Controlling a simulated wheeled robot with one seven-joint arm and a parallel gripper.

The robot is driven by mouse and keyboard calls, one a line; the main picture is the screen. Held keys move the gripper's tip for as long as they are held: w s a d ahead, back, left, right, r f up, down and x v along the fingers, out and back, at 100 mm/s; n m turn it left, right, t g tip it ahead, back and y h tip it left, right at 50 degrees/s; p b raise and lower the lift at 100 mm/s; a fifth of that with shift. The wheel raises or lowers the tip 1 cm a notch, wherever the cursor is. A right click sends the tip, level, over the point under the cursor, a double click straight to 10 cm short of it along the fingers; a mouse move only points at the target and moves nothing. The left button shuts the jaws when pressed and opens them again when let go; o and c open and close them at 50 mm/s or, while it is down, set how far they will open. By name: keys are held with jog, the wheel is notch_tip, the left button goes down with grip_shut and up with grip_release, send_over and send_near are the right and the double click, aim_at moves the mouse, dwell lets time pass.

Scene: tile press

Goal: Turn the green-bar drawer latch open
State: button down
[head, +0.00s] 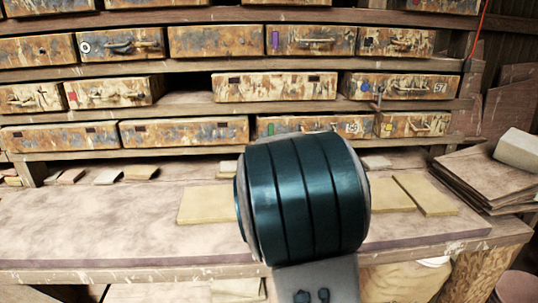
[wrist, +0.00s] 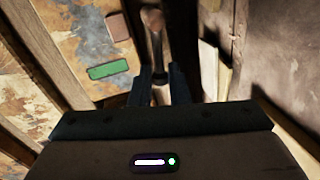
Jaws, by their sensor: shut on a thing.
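In the wrist view, the green bar (wrist: 108,69) is a small green rectangle on a worn, paint-flaked drawer front (wrist: 85,40). The latch (wrist: 153,35) is a narrow metal lever with a rounded end, to the right of the bar. My gripper (wrist: 160,78) is shut on the latch, one dark finger on each side of it. In the head view, the green-bar drawer (head: 300,122) is in the lowest row. My dark teal arm hides its lower part, along with the latch and my gripper.
Other worn drawers fill the shelves above and beside, such as one with a purple mark (head: 275,40) and one with a yellow mark (head: 386,128). Below is a bench (head: 130,215) with several flat tiles (head: 205,205). Boards (head: 475,178) are stacked at the right.

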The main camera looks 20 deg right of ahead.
jog(key=shift+f+n, duration=0.35)
jog(key=shift+n, duration=0.25)
jog(key=c, duration=1.5)
grip_release()
jog(key=shift+c, duration=0.2)
jog(key=shift+s+a, duration=0.1)
jog(key=p+v, duration=0.6)
jog(key=v, duration=0.7)
jog(key=shift+s+a+p, duration=0.2)
jog(key=shift+s+p, duration=0.05)
jog(key=shift+p, duration=0.05)
